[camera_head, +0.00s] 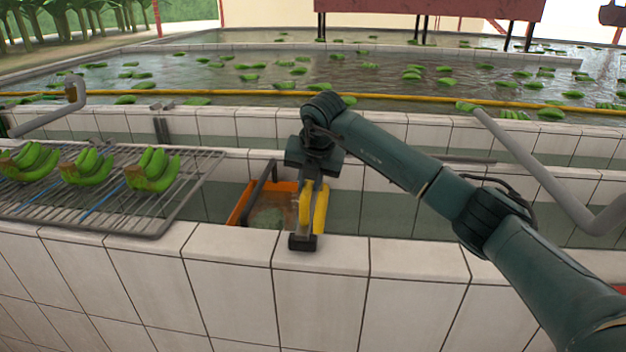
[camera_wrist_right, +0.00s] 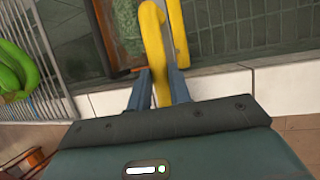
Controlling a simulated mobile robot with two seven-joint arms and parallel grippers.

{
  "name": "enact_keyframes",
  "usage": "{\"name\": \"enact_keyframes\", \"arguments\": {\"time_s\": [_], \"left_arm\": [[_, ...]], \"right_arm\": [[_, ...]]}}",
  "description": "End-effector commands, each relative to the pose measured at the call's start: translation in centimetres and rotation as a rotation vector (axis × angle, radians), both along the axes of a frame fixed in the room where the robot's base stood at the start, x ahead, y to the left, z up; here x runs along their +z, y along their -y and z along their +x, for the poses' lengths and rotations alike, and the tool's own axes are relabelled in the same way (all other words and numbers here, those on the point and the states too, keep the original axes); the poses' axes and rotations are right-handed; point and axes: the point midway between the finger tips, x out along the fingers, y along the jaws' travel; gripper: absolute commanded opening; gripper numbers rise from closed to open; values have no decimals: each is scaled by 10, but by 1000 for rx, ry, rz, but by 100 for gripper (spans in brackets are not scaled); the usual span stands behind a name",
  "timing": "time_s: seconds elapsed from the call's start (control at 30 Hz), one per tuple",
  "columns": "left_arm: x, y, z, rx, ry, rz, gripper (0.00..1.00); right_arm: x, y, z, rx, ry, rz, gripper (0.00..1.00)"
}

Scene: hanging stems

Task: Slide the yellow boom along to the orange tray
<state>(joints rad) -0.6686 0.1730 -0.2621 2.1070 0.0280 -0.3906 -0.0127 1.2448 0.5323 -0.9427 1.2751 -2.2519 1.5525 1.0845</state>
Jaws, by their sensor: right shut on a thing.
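The yellow boom (camera_head: 320,207) shows as short upright bars at the wall of the narrow water trough, just right of the orange tray. In the right wrist view a curved yellow bar of it (camera_wrist_right: 152,35) runs between my fingers. My right gripper (camera_head: 309,190) is shut on this bar; its fingers (camera_wrist_right: 158,82) lie on both sides of it. The orange tray (camera_head: 239,204) sits in the trough left of the gripper, with something greenish inside. Part of the tray is hidden by a dark bar and the gripper. My left gripper is not in view.
A wire rack (camera_head: 190,190) with several green banana bunches (camera_head: 152,168) stands left of the tray. The white tiled front wall (camera_head: 320,262) runs close beneath my gripper. Grey pipes (camera_head: 545,165) cross at left and right. Behind is a pool with floating bananas.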

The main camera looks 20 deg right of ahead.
Motion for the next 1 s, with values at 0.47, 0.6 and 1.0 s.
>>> {"name": "enact_keyframes", "arguments": {"time_s": [0.47, 0.6, 1.0], "left_arm": [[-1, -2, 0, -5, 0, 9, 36], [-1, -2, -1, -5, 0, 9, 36], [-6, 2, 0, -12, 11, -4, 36]], "right_arm": [[2, -3, 1, 4, 7, 5, 41], [3, -2, 0, 3, 7, 4, 41], [67, -4, -29, 5, 12, 5, 41]]}}
